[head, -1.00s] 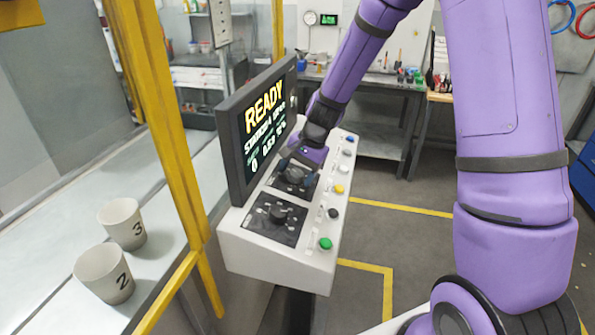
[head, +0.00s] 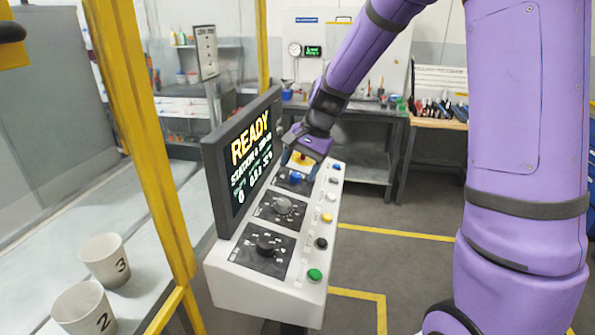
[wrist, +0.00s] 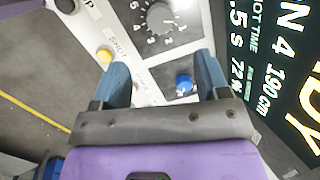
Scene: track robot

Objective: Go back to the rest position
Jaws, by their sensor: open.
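My gripper (head: 304,140) is over the far end of the white control console (head: 250,287), beside the far edge of the screen. In the wrist view my gripper (wrist: 163,78) has its two blue fingers spread, with nothing held between them. A blue knob or button (wrist: 183,82) shows between the fingers on the panel beyond; whether they touch it I cannot tell. It also shows in the head view (head: 295,178), below the gripper.
The screen (head: 243,160) reading READY stands along the console's left side. Several coloured buttons, one green (head: 315,275), line its right side. A yellow post (head: 142,140) and two numbered cups (head: 104,260) are at left. Open floor lies right of the console.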

